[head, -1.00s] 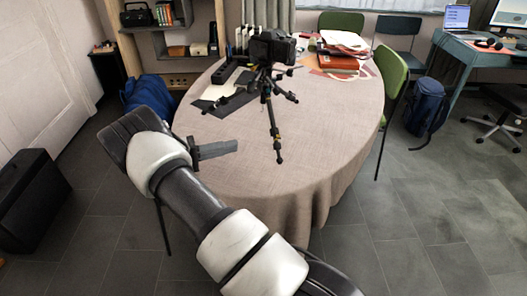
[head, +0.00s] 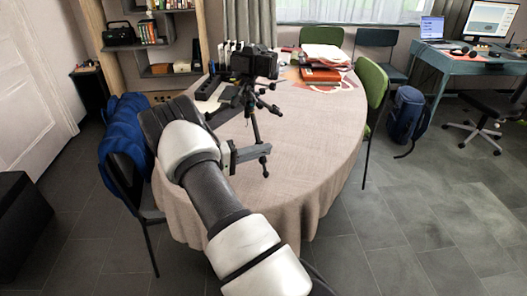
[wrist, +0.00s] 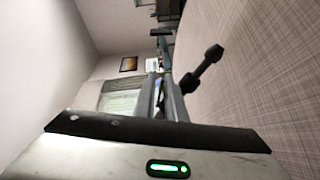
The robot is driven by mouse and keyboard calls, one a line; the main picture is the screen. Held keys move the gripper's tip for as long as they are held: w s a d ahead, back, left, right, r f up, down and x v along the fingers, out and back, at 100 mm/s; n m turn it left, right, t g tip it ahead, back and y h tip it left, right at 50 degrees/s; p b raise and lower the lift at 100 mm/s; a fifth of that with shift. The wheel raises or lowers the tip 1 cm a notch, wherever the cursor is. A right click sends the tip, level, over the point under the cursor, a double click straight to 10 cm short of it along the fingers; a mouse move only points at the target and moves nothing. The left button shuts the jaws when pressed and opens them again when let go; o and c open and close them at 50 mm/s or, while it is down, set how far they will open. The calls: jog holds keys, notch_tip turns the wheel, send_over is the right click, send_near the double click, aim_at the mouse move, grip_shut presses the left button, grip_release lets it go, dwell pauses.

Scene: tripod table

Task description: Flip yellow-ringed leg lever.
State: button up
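A black tripod (head: 250,100) with a camera (head: 254,62) on top stands on the round table. Its front leg (head: 257,130) slants down to a foot (head: 265,173) on the cloth. The yellow ring and its lever cannot be made out now. My gripper (head: 264,151) is at the front leg, in line with its lower part; whether it touches is unclear. In the wrist view my gripper (wrist: 163,84) shows two fingers with a gap and nothing clearly held. A dark leg end (wrist: 203,70) lies just right of the fingers.
The round table (head: 310,150) has a pale cloth. Red and white papers (head: 321,75) lie at its back right, and dark items (head: 209,87) at its back left. Green chairs (head: 371,82) stand around it. A blue jacket (head: 124,130) hangs on a chair at left.

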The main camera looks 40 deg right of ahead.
jog(key=shift+d, duration=0.35)
